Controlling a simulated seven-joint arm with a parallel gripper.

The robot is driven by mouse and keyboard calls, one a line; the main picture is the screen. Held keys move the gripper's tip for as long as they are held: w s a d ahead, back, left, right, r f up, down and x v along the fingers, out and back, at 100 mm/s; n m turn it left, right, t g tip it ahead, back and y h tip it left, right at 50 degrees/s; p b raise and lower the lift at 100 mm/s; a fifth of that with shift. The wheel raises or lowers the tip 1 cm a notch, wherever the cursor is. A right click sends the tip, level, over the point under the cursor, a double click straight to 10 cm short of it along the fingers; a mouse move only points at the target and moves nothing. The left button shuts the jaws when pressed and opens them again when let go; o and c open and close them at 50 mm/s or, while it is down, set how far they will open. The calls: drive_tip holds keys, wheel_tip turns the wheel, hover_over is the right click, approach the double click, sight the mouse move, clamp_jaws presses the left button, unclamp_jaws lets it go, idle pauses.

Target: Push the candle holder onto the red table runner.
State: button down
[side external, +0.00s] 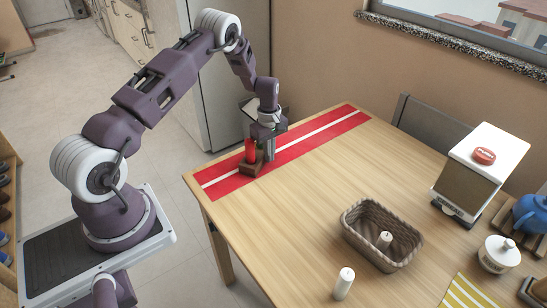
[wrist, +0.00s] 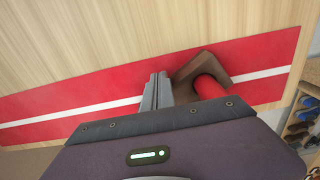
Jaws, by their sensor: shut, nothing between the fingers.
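The candle holder (side external: 251,168) is a brown block with a red candle (side external: 250,151) upright in it. It stands on the red table runner (side external: 325,127), which has a white stripe, near the runner's near-left end. In the wrist view the holder (wrist: 192,67) covers part of the stripe, and one corner reaches about the runner's long edge. My gripper (side external: 269,154) is shut and empty, pointing down over the runner just right of the holder. In the wrist view its fingers (wrist: 158,88) are close against the holder's left side; I cannot tell if they touch.
A wicker basket (side external: 352,216) with a white candle (side external: 384,240) stands at the front, with another white candle (side external: 343,283) beside it. A napkin dispenser (side external: 478,174), lidded white pot (side external: 499,254) and blue teapot (side external: 533,213) are on the right. The middle of the table is clear.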

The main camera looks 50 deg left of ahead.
drive_tip(key=d, duration=0.4)
drive_tip(key=shift+d, duration=0.25)
drive_tip(key=s+d+r+m+t, duration=0.1)
drive_tip(key=s+d+r+m, duration=0.15)
drive_tip(key=r, duration=0.65)
drive_tip(key=s+d+r+m, duration=0.1)
drive_tip(key=d+r, duration=0.2)
drive_tip(key=r, duration=0.6)
drive_tip(key=s+d+r+m+t, duration=0.1)
drive_tip(key=s+d+r+m, duration=0.1)
drive_tip(key=r, duration=0.8)
drive_tip(key=s+d+r+m+t, duration=0.2)
drive_tip(key=s+d+r+m, duration=0.35)
drive_tip(key=s+r, duration=0.35)
drive_tip(key=s+d+m, duration=0.1)
drive_tip(key=s+m, duration=0.2)
drive_tip(key=s, duration=0.5)
drive_tip(key=s+d+f+m+t, duration=0.1)
drive_tip(key=s+m, duration=0.3)
drive_tip(key=s, duration=0.4)
drive_tip(key=shift+d+t, duration=0.3)
drive_tip(key=shift+d, duration=0.5)
